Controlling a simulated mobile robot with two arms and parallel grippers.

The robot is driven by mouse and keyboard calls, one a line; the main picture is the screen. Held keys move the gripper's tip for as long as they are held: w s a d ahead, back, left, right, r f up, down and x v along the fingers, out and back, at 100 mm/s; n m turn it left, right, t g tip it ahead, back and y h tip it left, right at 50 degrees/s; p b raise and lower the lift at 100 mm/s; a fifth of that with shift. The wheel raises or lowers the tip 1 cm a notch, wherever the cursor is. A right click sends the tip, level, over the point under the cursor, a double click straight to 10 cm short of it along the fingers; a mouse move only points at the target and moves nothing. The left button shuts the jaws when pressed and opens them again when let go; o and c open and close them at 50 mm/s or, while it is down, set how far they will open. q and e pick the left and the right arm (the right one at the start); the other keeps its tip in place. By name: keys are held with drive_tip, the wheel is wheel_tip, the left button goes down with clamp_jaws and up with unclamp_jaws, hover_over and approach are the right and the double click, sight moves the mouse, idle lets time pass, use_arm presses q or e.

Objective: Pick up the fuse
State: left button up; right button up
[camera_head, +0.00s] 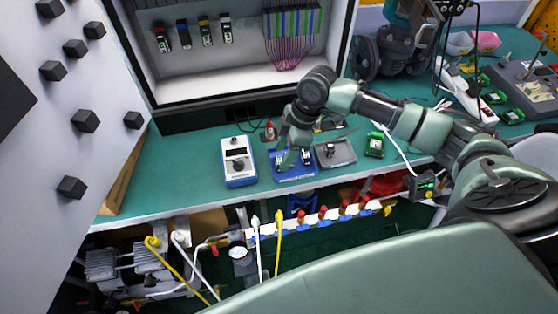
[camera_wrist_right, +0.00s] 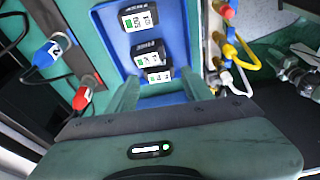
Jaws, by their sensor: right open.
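Several dark fuses with white labels lie in a blue tray (camera_head: 292,176) on the green bench. In the right wrist view, the far fuse (camera_wrist_right: 138,18), the middle fuse (camera_wrist_right: 148,51) and the near fuse (camera_wrist_right: 158,75) form a row in the tray (camera_wrist_right: 186,22). My right gripper (camera_head: 290,155) reaches down over the tray. In the right wrist view its fingers (camera_wrist_right: 160,94) are apart, with the near fuse just ahead of the gap between them. Nothing is held. My left gripper is not in view.
A blue-and-white multimeter (camera_head: 238,160) stands left of the tray, and a grey tray (camera_head: 335,152) is to the right. An open cabinet (camera_head: 230,70) stands behind. Valves and hoses run along the bench's front edge.

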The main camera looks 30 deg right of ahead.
sight(281, 160)
drive_tip(key=x, duration=0.2)
drive_tip(key=shift+w+f, duration=0.1)
drive_tip(key=shift+f, duration=0.5)
clamp_jaws()
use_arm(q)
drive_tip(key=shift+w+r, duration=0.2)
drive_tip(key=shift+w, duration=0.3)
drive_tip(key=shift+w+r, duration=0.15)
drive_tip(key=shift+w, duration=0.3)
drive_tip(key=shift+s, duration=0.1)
